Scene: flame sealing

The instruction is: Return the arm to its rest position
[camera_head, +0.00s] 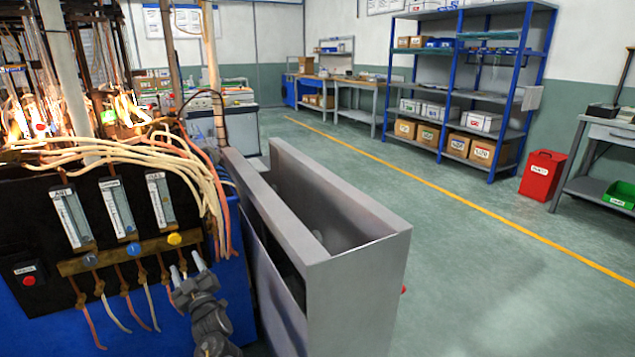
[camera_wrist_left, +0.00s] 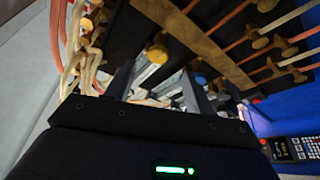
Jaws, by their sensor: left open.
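My left gripper (camera_head: 187,267) is in front of the gas panel, low and a little right of its middle. Its two grey fingertips point up, apart, with nothing between them. They are just below the yellow knob (camera_head: 174,239) in the head view; I cannot tell whether they touch anything. In the left wrist view, the open fingers of the left gripper (camera_wrist_left: 158,88) frame part of the panel, with the yellow knob (camera_wrist_left: 157,53) and a blue knob (camera_wrist_left: 200,79) beyond. My right gripper is not in view.
The dark panel (camera_head: 22,215) carries several flowmeters, a brass bar (camera_head: 108,253), hoses (camera_head: 150,160) and a red button (camera_head: 29,280). Flames (camera_head: 130,108) burn above it. A grey open-topped bin (camera_head: 355,290) stands close right of my arm. Open floor (camera_head: 500,270) lies farther right.

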